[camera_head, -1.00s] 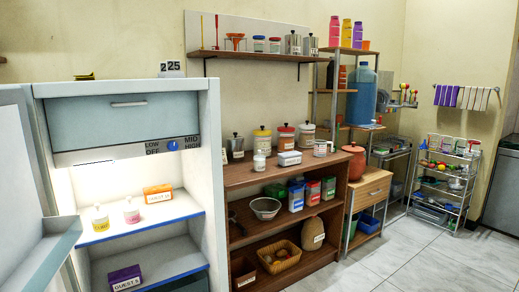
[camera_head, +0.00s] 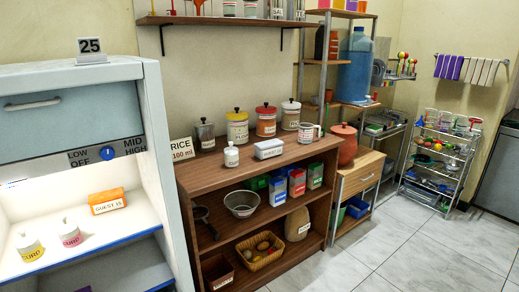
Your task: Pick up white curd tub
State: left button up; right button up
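Two small white tubs stand on the upper shelf of the open white cabinet at the left. The nearer tub (camera_head: 29,247) has a yellow label reading CURD. The other tub (camera_head: 70,234), to its right, has a pink label that also appears to read CURD. Both stand upright and apart from each other. Neither of my grippers is in view.
An orange box (camera_head: 107,201) labelled GUEST sits behind the tubs on the same shelf (camera_head: 110,240). A brown wooden rack (camera_head: 205,172) with jars, boxes and a bowl stands to the right. The tiled floor (camera_head: 400,250) at the right is clear.

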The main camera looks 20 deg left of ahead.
aim_at(231, 160)
jog(key=u, duration=0.35)
jog(key=i, duration=1)
jog(key=u, duration=0.7)
